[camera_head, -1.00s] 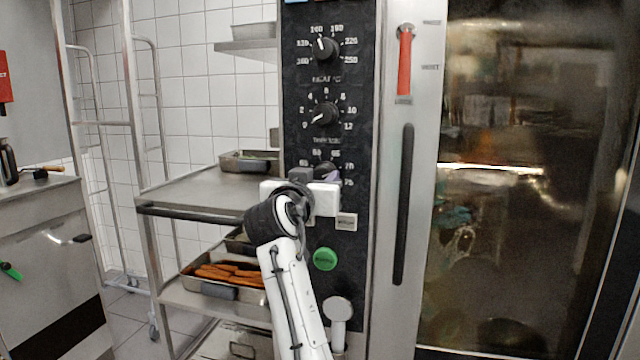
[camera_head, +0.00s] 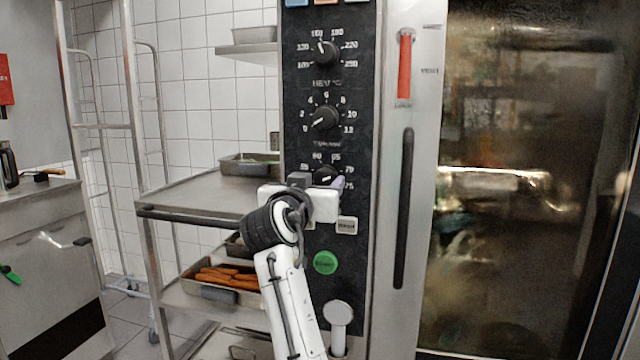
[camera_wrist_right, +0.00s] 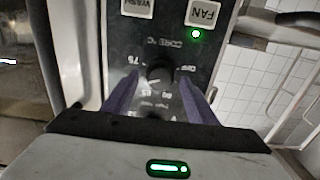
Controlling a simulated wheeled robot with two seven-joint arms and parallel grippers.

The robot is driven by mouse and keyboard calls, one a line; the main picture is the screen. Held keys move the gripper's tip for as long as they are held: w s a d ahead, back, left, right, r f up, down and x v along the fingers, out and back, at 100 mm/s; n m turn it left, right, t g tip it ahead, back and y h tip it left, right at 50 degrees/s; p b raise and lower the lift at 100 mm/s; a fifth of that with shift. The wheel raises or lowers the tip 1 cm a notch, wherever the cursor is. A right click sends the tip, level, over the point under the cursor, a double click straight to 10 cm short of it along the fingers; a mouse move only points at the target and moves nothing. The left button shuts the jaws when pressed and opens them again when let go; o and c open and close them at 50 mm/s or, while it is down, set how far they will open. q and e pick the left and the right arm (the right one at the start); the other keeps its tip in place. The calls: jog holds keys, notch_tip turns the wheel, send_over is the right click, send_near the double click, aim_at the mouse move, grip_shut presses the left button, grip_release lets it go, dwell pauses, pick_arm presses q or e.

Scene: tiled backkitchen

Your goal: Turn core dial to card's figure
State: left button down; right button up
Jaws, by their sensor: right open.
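The core dial (camera_head: 325,174) is a black knob low on the dark oven panel, partly hidden behind my right gripper (camera_head: 319,182) in the head view. In the right wrist view the dial (camera_wrist_right: 159,72) shows upside down under "CORE °C", with figures and "OFF" around it. Its pale mark is too small to read surely. My right gripper (camera_wrist_right: 158,98) is open, its two purple-grey fingers on either side of the knob; I cannot tell whether they touch it. I can make out no card with a figure. My left gripper is out of view.
Above are the timer dial (camera_head: 325,117) and heat dial (camera_head: 324,53). A wash button (camera_head: 347,225) and a green button (camera_head: 325,262) sit below. The oven door handle (camera_head: 404,208) is to the right. A steel trolley (camera_head: 200,190) with trays stands close on the left.

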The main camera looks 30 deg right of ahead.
jog(key=v, duration=0.6)
jog(key=shift+s+a, duration=0.2)
jog(key=shift+a, duration=0.05)
jog(key=shift+s, duration=0.1)
